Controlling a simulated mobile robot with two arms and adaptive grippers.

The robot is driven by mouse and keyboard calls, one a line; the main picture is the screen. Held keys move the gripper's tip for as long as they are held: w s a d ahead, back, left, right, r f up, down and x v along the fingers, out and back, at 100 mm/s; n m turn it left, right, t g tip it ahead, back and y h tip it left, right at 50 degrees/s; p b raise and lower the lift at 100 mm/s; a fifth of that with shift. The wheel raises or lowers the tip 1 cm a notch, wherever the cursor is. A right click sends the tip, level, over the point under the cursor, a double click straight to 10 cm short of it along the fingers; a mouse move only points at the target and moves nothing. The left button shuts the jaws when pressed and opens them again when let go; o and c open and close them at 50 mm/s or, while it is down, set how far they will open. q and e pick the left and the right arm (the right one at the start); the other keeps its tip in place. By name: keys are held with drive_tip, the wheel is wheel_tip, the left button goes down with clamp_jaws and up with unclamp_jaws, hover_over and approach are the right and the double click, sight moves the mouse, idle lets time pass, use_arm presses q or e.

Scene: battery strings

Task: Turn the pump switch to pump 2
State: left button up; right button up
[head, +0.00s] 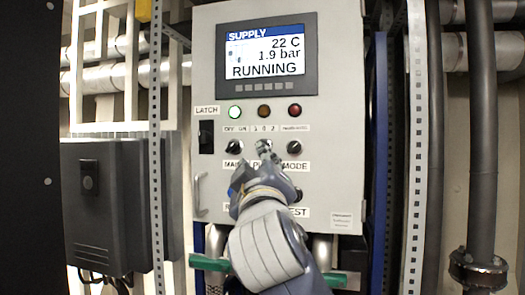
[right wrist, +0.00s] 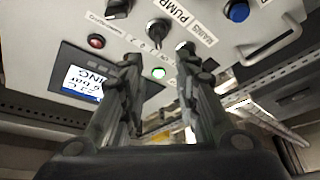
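The pump switch (right wrist: 158,32) is a dark rotary knob with a pale pointer bar, beside the PUMP label (right wrist: 178,14) in the right wrist view. Which number it points to cannot be read. In the head view my right gripper (head: 263,151) covers most of it, in the middle of the knob row. In the right wrist view the gripper (right wrist: 160,57) is open and empty, with its fingers apart and the knob showing in the gap beyond the tips. I cannot tell whether they touch the panel. My left gripper is not in view.
The MAIN knob (head: 234,147) and MODE knob (head: 294,147) sit close on either side. Above are a lit green lamp (head: 235,112), amber and red lamps, and a screen (head: 266,54) reading RUNNING. A handle (head: 199,194) projects at the panel's left. Metal posts flank the panel.

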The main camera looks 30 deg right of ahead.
drive_tip(key=d+f+p+x, duration=0.1)
drive_tip(key=p+x, duration=0.4)
drive_tip(key=x, duration=0.5)
drive_tip(key=shift+d+g+h, duration=0.2)
drive_tip(key=shift+g+h, duration=0.1)
clamp_jaws()
